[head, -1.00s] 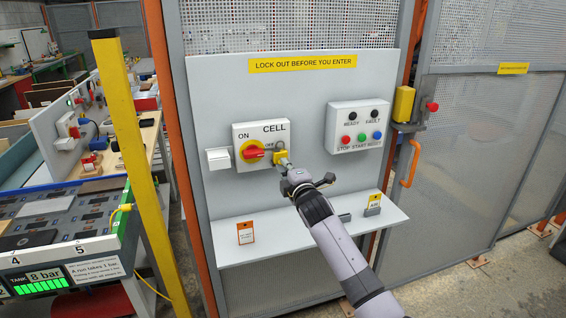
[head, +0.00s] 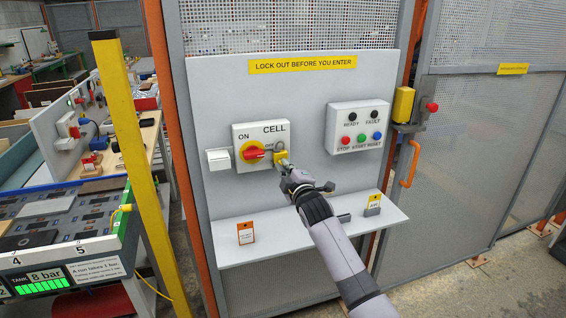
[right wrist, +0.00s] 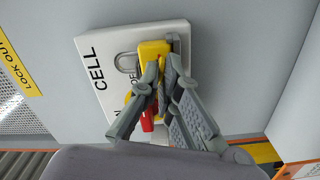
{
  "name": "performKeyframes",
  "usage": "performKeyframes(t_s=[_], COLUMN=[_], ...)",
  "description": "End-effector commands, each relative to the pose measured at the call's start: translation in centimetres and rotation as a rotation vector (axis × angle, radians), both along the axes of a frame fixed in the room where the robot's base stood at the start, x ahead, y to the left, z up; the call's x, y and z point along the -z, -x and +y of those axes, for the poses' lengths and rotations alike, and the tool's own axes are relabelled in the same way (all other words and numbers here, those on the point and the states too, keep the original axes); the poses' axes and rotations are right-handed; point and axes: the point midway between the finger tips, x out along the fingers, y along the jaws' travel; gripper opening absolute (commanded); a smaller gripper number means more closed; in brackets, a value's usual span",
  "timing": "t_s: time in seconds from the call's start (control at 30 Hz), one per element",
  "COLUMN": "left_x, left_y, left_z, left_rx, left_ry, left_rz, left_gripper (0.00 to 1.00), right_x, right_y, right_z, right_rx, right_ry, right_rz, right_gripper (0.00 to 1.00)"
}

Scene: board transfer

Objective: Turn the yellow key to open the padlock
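The yellow padlock (head: 280,158) hangs by its grey shackle at the right side of the red and yellow rotary switch (head: 254,152) on the CELL box. The padlock (right wrist: 153,50) and its shackle (right wrist: 127,63) also show in the right wrist view. My right gripper (head: 285,166) is at the padlock's front face. In the right wrist view its fingertips (right wrist: 162,72) are close together around a small yellow piece, which looks like the key (right wrist: 161,94). The fingers hide most of the key, and its angle is unclear. My left gripper is in neither view.
A button box (head: 359,127) is on the panel at right. A yellow post (head: 128,150) stands at left.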

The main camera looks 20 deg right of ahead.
Motion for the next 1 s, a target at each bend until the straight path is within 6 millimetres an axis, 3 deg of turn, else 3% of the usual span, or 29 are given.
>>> performKeyframes(t_s=[0.23, 0.53, 0.8, 1.0], left_x=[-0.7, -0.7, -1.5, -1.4], left_y=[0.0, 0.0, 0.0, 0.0], left_z=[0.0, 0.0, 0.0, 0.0], left_rx=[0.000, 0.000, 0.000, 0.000], left_ry=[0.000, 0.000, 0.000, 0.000], left_rz=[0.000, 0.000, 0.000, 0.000], left_gripper=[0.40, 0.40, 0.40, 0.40], right_x=[0.0, 0.1, 0.1, 0.1], right_y=[0.0, 0.0, 0.0, 0.0], right_z=[0.0, 0.0, 0.1, 0.0], right_rx=[0.000, 0.001, 0.000, 0.000], right_ry=[-0.296, -0.336, -0.642, -0.660], right_rz=[0.014, 0.014, 0.025, 0.025], right_gripper=[0.00, 0.00, 0.00, 0.00])
